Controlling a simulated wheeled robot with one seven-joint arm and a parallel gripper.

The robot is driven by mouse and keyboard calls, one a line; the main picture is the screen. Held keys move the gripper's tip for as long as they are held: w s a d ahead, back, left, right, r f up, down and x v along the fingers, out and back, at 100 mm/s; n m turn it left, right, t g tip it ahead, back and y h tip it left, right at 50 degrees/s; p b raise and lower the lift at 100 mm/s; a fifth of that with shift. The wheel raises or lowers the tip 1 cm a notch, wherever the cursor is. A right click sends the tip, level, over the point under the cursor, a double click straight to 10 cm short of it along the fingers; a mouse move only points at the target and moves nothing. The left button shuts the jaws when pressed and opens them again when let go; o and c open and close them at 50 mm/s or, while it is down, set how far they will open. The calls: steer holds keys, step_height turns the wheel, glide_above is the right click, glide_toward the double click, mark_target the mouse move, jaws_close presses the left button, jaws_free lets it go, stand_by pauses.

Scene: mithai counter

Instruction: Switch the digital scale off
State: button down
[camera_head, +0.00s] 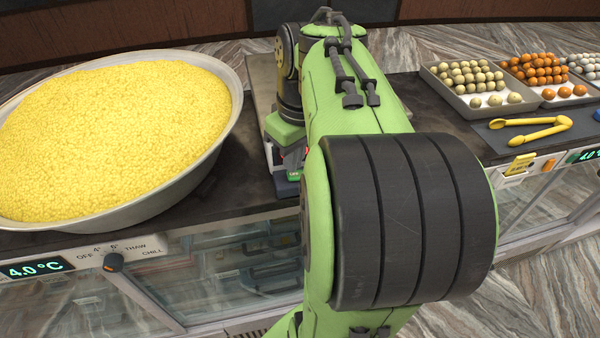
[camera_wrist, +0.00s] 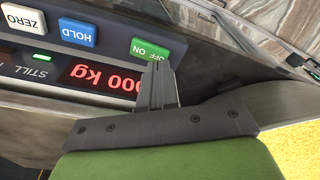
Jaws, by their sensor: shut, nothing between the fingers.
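The digital scale's front panel (camera_wrist: 60,66) shows upside down in the wrist view. Its red display (camera_wrist: 103,77) is lit and reads digits ending in "000 kg", partly hidden by my gripper. A green ON/OFF button (camera_wrist: 149,49) is at the panel's right, beside a blue HOLD button (camera_wrist: 77,32) and a white ZERO button (camera_wrist: 22,17). My gripper (camera_wrist: 158,66) is shut and empty, its tips at the lower edge of the green button; I cannot tell whether they touch it. In the head view, my arm hides most of the scale (camera_head: 259,82).
A wide metal bowl of yellow grains (camera_head: 223,135) stands left on the dark counter. Trays of round sweets (camera_head: 463,104) and yellow tongs (camera_head: 535,130) are at the right. A chiller knob (camera_head: 114,262) is on the front below the bowl.

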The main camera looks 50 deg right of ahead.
steer(key=shift+f+b, duration=0.85)
steer(key=shift+f, duration=0.1)
stand_by(0.6)
steer(key=shift+r, duration=0.1)
step_height(320, 180, up, 7)
steer(key=p, duration=0.6)
steer(key=shift+p, duration=0.3)
steer(key=s+a+f+t+b, duration=0.2)
steer(key=a+f, duration=0.3)
steer(key=a, duration=0.3)
steer(key=s+a+f+t+b, duration=0.1)
steer(key=s+a+f+b, duration=0.3)
steer(key=a, duration=0.5)
steer(key=shift+s+f+n+t+b, duration=0.3)
steer(key=shift+f+n+t+b, duration=0.1)
steer(key=shift+f, duration=0.5)
